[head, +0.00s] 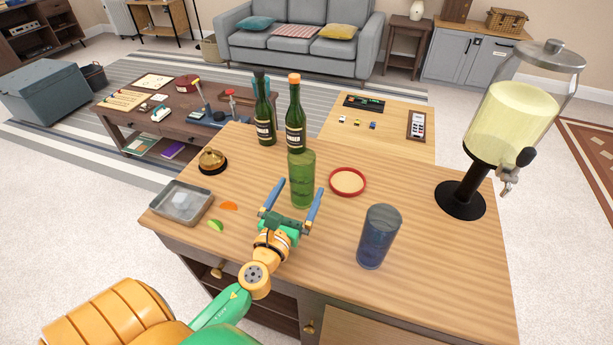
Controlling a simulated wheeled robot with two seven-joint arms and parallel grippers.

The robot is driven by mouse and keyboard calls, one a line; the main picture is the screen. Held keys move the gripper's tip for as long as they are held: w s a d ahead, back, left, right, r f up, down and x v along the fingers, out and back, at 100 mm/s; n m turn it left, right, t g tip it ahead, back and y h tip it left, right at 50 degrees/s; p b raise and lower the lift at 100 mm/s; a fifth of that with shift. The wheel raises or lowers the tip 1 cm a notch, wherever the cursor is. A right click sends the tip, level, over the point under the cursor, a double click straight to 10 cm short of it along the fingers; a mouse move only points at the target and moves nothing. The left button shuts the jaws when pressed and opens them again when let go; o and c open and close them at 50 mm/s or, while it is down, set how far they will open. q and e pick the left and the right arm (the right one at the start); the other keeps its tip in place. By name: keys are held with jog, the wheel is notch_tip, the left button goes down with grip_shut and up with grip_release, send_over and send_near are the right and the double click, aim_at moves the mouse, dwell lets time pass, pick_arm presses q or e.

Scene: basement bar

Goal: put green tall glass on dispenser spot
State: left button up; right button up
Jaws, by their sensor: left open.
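A green tall glass (301,180) stands upright on the wooden bar counter, just in front of the bottles. My left gripper (291,201) is open, its two blue fingers pointing toward the glass. The right finger lies close to the lower part of the glass; I cannot tell whether it touches. A drink dispenser (513,120) with pale yellow liquid stands at the right on a black stem and round base (460,200), its tap facing lower right. A red-rimmed round coaster (347,181) lies empty on the counter, right of the glass. My right gripper is not in view.
A blue glass (378,238) stands at the front right. Two dark bottles (296,115) (264,112) stand behind the green glass. A metal tray (181,203), citrus slices (216,225) and a bell (212,161) are at the left. The counter between coaster and dispenser is clear.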

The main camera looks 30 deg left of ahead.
pick_arm(q)
jog(key=x, duration=0.4)
jog(key=r+p+x, duration=0.1)
jog(key=x, duration=0.1)
jog(key=shift+a, duration=0.2)
jog(key=shift+w+f, duration=0.1)
jog(key=shift+w, duration=0.3)
jog(key=shift+s, duration=0.15)
grip_shut()
